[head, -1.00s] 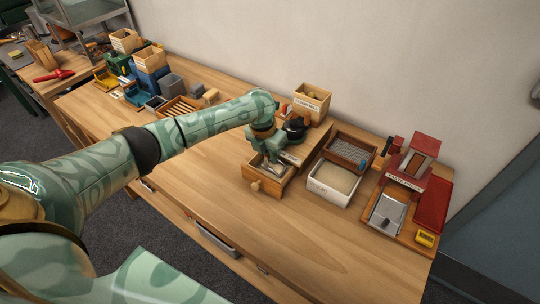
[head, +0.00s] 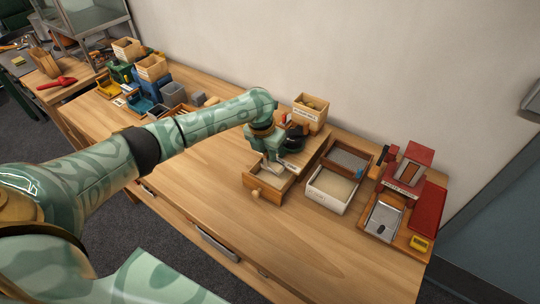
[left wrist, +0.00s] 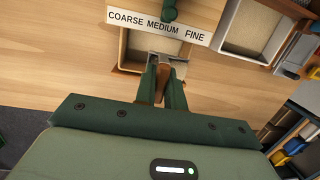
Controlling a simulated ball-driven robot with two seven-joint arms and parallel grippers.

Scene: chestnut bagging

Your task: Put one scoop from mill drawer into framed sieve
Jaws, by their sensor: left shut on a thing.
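My left gripper (head: 273,163) is over the open mill drawer (head: 268,195), a wooden drawer with a round knob at its front. In the left wrist view the gripper (left wrist: 163,88) is shut on a brown handle, seemingly the scoop's (left wrist: 164,84). A grey metal part shows just beyond the fingers, at the drawer (left wrist: 123,52). The arm and fingers hide much of the drawer inside, and I cannot tell whether the scoop holds anything. The framed sieve (head: 347,158), a wooden frame with grey mesh, stands right of the mill, behind a white tray. My right gripper is out of view.
The white tray (head: 326,199) holds pale meal. A red mill (head: 408,168) stands at the right. A labelled wooden box (head: 310,112) is behind the drawer's mill. A strip reading COARSE MEDIUM FINE (left wrist: 158,26) crosses above the drawer. The front tabletop is clear.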

